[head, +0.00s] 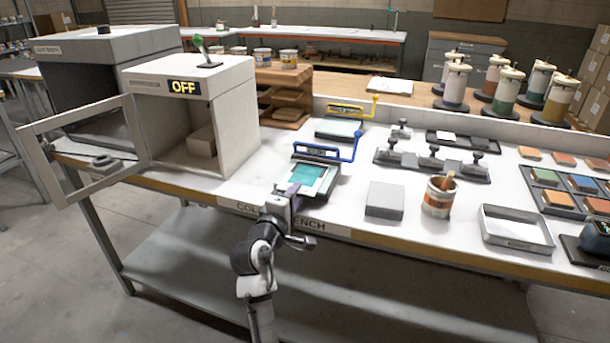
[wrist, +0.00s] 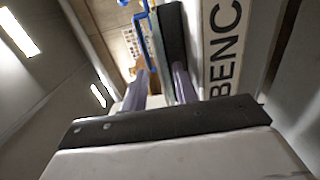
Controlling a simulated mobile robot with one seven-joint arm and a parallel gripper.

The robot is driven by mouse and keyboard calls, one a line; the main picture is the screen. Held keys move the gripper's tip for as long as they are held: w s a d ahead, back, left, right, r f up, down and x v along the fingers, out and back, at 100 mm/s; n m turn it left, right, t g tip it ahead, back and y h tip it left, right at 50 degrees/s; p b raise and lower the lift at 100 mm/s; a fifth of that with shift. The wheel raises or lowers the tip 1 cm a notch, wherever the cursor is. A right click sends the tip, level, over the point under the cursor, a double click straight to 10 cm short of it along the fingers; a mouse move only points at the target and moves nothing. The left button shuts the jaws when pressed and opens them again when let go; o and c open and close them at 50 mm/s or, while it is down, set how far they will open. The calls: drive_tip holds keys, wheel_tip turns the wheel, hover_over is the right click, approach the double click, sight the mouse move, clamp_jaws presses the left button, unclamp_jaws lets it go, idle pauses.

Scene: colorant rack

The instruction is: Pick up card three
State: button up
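A card with a teal patch and a white part (head: 308,174) lies on a dark pad (head: 325,197) under a blue-handled frame (head: 330,151). No number is readable on it, so I cannot tell if it is card three. My gripper (head: 292,190) is at the front left edge of this pad, close to the card. In the wrist view my gripper's two fingers (wrist: 162,86) stand apart, beside the edge of the dark green pad (wrist: 172,35). I cannot tell whether a finger touches the card or pad.
A similar pad with a yellow handle (head: 350,108) stands behind. The light booth (head: 190,80), marked OFF, has its door frame (head: 85,150) swung out at left. A grey block (head: 385,199), an open tin (head: 438,200) and a white tray (head: 517,230) stand to the right.

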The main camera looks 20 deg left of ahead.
clamp_jaws()
idle(0.3)
